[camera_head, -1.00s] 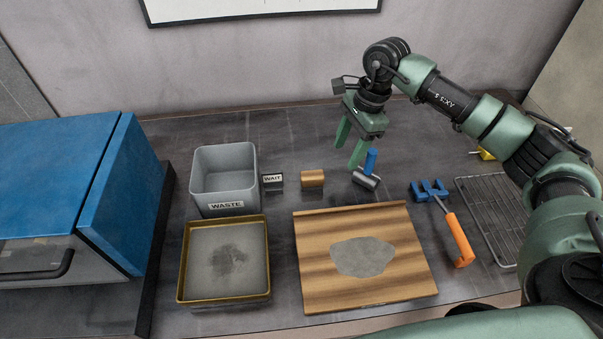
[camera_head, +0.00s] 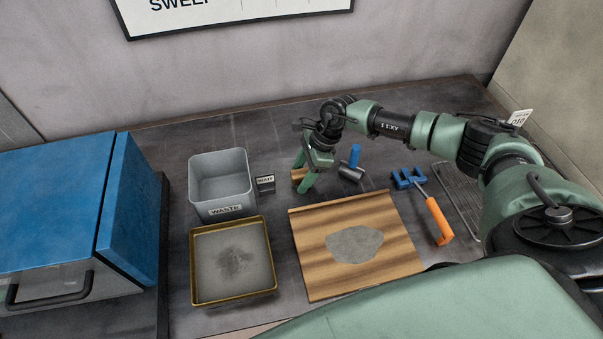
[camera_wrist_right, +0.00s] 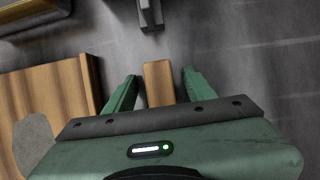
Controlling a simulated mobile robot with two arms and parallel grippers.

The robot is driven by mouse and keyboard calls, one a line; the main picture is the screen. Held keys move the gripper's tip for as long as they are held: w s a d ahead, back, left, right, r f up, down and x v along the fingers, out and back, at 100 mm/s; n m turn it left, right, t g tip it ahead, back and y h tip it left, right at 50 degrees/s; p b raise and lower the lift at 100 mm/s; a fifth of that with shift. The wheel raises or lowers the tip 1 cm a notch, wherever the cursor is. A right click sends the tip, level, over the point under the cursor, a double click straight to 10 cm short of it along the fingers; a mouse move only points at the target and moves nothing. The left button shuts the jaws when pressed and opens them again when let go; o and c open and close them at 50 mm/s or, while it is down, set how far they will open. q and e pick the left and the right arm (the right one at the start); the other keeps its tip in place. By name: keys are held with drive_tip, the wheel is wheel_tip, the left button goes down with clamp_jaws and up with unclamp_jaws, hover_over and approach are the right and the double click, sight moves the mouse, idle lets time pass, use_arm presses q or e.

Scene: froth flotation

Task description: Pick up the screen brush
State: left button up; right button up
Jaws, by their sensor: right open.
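A small wooden block (camera_head: 297,175), which looks to be the screen brush, lies on the dark bench behind the wooden board; I see no bristles. My right gripper (camera_head: 301,178) is open and lowered over it, partly covering it in the head view. In the right wrist view the block (camera_wrist_right: 158,84) lies between the two green fingers of the gripper (camera_wrist_right: 160,76), with a gap visible on the right side. Whether a finger touches it I cannot tell. My left gripper is out of view.
A wooden board (camera_head: 310,270) with a grey patch lies in front. Right are a blue-handled roller (camera_head: 354,158), an orange-handled tool (camera_head: 437,220) and a wire rack (camera_head: 458,195).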

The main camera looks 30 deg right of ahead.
sight(302, 172)
drive_tip(key=shift+d, duration=0.1)
clamp_jaws()
drive_tip(key=shift+r, duration=0.45)
wheel_tip(302, 172, up, 19)
drive_tip(key=b, duration=0.6)
